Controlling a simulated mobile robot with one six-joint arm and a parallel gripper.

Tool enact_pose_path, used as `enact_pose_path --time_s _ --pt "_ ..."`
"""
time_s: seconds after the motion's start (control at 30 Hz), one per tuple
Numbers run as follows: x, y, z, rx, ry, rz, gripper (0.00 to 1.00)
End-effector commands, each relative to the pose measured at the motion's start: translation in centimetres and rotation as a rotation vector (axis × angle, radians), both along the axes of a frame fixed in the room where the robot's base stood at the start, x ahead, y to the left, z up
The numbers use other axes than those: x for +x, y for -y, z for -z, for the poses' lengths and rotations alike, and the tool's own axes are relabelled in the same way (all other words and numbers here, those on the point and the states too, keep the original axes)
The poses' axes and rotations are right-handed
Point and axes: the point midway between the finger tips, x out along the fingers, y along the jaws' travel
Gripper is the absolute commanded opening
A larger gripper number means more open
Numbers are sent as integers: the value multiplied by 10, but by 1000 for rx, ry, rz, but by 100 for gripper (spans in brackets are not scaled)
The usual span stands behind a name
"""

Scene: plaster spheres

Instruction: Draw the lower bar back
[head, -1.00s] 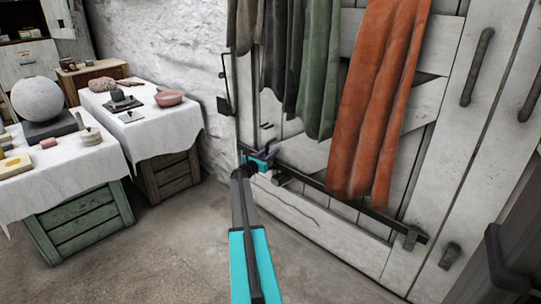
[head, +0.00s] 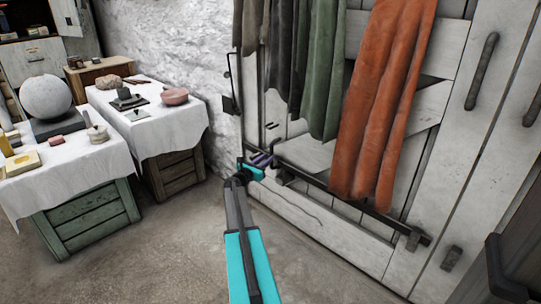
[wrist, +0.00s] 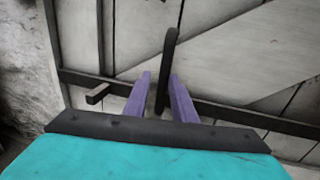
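The lower bar (head: 312,182) is a long dark bar lying across the lower part of the white plank door. In the wrist view the bar (wrist: 240,113) crosses behind my fingers, and a dark upright handle (wrist: 167,55) stands out at it. My gripper (head: 267,157) is near the bar's left end. In the wrist view my gripper (wrist: 160,76) has its purple fingers apart, one on each side of the handle. The handle is closer to the right finger, with a gap at the left. I cannot tell whether the right finger touches it.
Orange (head: 380,100) and green (head: 320,75) cloths hang over the door, the orange one down to the bar. A small dark bracket (wrist: 97,94) sticks out left of my fingers. Cloth-covered crates (head: 165,130) stand at the left. The floor between is clear.

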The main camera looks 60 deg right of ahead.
Motion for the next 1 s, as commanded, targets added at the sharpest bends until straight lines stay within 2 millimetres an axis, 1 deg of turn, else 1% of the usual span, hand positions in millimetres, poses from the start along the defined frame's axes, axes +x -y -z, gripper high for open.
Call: enact_pose_path --time_s 0.03,0.1,0.3,0.4,0.6,1.0 --pt "2 -12 -2 1 -1 -7 22" --pt "3 -23 -1 1 -2 -7 22" --pt "4 -48 -2 0 0 -4 22" --pt "4 -57 -1 0 0 -3 22" --pt "5 -63 0 -1 1 -1 22" --pt "5 -63 0 -1 0 -1 22"
